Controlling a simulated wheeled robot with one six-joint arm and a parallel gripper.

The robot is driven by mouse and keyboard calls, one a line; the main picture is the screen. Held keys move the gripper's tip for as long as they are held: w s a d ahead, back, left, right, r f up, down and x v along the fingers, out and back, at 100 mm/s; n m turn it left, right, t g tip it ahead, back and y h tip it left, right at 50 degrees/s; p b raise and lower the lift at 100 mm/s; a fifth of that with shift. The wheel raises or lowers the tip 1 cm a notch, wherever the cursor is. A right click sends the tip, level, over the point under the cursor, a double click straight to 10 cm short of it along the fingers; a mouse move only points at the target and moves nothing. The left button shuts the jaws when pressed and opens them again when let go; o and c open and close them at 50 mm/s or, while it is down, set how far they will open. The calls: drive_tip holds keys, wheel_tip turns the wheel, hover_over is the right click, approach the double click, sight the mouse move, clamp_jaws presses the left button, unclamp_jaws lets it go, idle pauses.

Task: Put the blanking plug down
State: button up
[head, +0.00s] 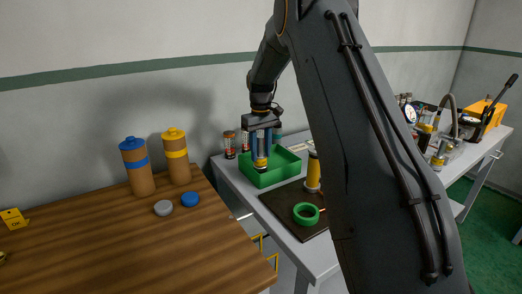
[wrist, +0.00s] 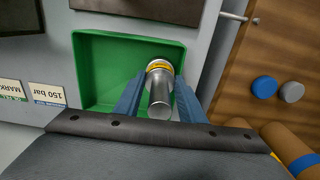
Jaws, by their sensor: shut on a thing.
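The blanking plug (wrist: 160,92) is a silvery cylinder with a yellow band near its far end. My gripper (wrist: 158,88) is shut on it, with one blue finger on each side. In the head view my gripper (head: 261,147) points down and holds the plug (head: 261,164) upright over the green tray (head: 283,178). In the wrist view the tray (wrist: 88,75) lies beneath the plug, which is nearer the tray's right side. The tray floor in view looks bare. I cannot tell whether the plug touches it.
Small jars (head: 229,145) stand behind the tray. The wooden table (head: 120,235) at left carries two capped brown cylinders (head: 136,168) and loose caps (head: 190,199).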

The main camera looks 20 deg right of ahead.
drive_tip(key=shift+f, duration=0.15)
drive_tip(key=o, duration=1.3)
wheel_tip(320, 180, up, 12)
drive_tip(key=b, duration=0.3)
drive_tip(key=shift+r, duration=0.2)
drive_tip(key=s+a+f, duration=0.3)
drive_tip(key=s+f, duration=0.2)
drive_tip(key=s, duration=0.7)
drive_tip(key=s+a+f+m, duration=0.1)
drive_tip(key=s+a+f, duration=0.3)
drive_tip(key=s, duration=0.8)
drive_tip(key=s+a+f+m, duration=0.1)
drive_tip(key=s+a+f, duration=0.2)
drive_tip(key=s+f, duration=0.5)
drive_tip(key=shift+s+a+t, duration=0.15)
drive_tip(key=shift+s+a, duration=0.05)
drive_tip(key=shift+s, duration=0.8)
drive_tip(key=shift+s+a+t, duration=0.15)
drive_tip(key=shift+s+a, duration=0.05)
drive_tip(key=shift+s, duration=0.75)
